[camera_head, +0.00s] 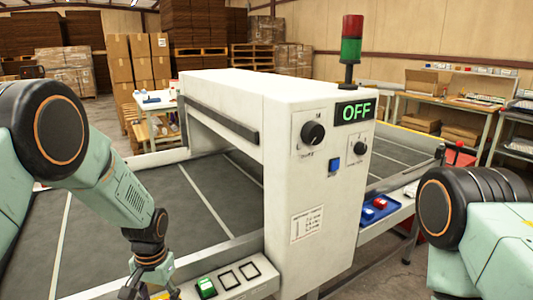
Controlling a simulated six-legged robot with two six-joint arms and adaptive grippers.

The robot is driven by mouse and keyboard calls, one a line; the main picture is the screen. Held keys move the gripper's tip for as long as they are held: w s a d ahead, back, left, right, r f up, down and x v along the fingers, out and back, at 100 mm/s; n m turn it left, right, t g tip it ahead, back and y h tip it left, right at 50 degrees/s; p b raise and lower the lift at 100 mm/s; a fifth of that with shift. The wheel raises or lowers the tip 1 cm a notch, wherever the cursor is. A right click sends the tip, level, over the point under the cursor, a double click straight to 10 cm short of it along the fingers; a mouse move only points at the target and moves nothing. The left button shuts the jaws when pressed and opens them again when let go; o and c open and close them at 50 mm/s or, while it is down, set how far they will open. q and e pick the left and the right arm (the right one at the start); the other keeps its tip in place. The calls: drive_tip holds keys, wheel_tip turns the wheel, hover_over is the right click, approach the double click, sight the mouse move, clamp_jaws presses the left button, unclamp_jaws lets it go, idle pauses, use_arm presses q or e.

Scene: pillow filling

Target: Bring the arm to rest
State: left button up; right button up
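My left gripper (150,289) hangs at the bottom edge, in front of the conveyor's near rail. Its fingers are partly cut off, so I cannot tell whether it is open or shut. My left arm comes in from the left above the dark belt. My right arm shows at the right edge, and its gripper is out of view. A white machine (318,180) spans the belt, with a display (356,111) reading "OFF", black knobs and a blue button (334,164).
The near rail (245,277) carries a green switch (206,287) close to my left gripper. A blue tray (378,211) with a red-topped item sits right of the machine. A red and green signal tower (351,45) stands on the machine. The left dark belt (95,225) is bare.

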use_arm(q)
drive_tip(key=s+d+f+n+t, duration=0.2)
drive_tip(key=s+f+t, duration=0.1)
drive_tip(key=s+f, duration=0.85)
drive_tip(key=s+g, duration=0.2)
drive_tip(key=s, duration=2)
drive_tip(key=shift+s+a+g+b, duration=0.15)
drive_tip(key=shift+s+g+b, duration=0.15)
drive_tip(key=shift+s+b, duration=0.05)
drive_tip(key=shift+s+f, duration=0.1)
